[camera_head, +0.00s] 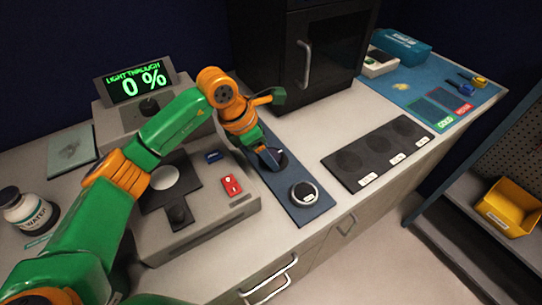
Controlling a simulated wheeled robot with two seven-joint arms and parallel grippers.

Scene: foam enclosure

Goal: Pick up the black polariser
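A black disc (282,157), which looks like the black polariser, lies on the dark blue strip mat (316,213). My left gripper (270,158) points down over it, with its fingertips at or just above the disc's left side. The gripper hides part of the disc, and I cannot tell whether the fingers touch it or are shut on it. My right gripper is not in view.
A grey instrument (215,222) with a red switch stands left of the mat, below a display (137,82) reading 0 %. A black tray with round recesses (380,152) lies to the right. A black cabinet (325,50) stands behind. A water bottle (27,209) is far left.

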